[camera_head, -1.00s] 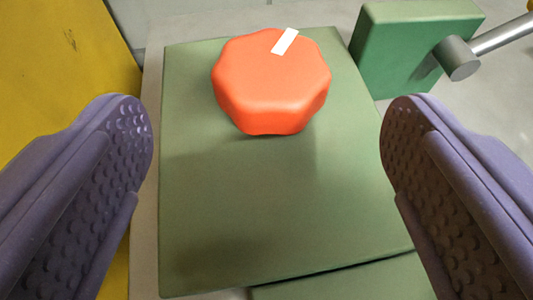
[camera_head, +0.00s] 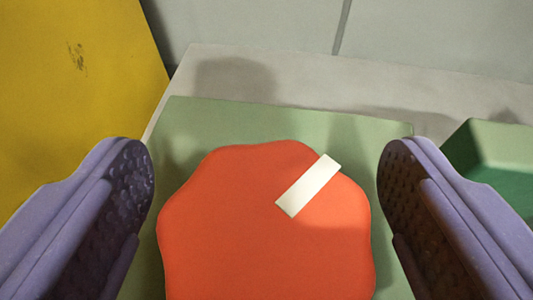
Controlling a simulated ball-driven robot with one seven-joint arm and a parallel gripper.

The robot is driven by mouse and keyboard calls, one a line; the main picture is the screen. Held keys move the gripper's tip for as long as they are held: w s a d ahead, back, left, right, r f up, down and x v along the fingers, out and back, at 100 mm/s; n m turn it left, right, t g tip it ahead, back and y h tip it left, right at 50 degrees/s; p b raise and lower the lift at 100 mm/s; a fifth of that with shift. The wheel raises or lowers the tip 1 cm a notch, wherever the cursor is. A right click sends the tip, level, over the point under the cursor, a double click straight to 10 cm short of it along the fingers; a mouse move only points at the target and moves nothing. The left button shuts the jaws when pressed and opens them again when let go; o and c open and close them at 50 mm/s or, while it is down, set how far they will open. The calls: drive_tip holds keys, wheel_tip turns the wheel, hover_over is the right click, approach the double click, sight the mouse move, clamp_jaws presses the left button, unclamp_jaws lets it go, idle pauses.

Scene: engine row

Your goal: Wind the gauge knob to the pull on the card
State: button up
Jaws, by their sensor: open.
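The gauge knob (camera_head: 255,240) is orange with a lobed edge and fills the lower middle of the view. A white pointer mark (camera_head: 308,186) lies on its top, slanting toward the upper right. The knob sits on a green block (camera_head: 190,122). My gripper (camera_head: 266,165) is open, with one purple padded finger on each side of the knob. A gap shows between each finger and the knob. The knob's lower edge is cut off by the frame. No card or gauge dial shows.
A yellow panel (camera_head: 75,95) stands at the left. A darker green block (camera_head: 495,160) is at the right, close to the right finger. A pale ledge (camera_head: 300,85) and a grey tiled surface (camera_head: 430,35) lie behind the knob's block.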

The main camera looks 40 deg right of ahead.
drive_tip(key=c, duration=1)
drive_tip(key=shift+o, duration=0.2)
drive_tip(key=shift+a+r+m+g+h+p, duration=0.1)
drive_tip(key=shift+r+m+g+h+p, duration=0.15)
drive_tip(key=shift+m+g+h+p, duration=0.55)
drive_tip(key=shift+w+f+m+g+b, duration=0.15)
drive_tip(key=shift+f+m+g+b, duration=0.3)
drive_tip(key=shift+b, duration=0.25)
drive_tip(key=shift+f+m+g+h+b, duration=0.2)
drive_tip(key=shift+m+g+h+b, duration=0.25)
drive_tip(key=shift+b, duration=0.75)
drive_tip(key=m+g+h+b, duration=0.1)
drive_tip(key=b, duration=0.2)
drive_tip(key=shift+r+b, duration=0.35)
drive_tip(key=shift+b, duration=0.05)
drive_tip(key=shift+r, duration=0.1)
drive_tip(key=o, duration=1)
drive_tip(key=shift+c, duration=0.2)
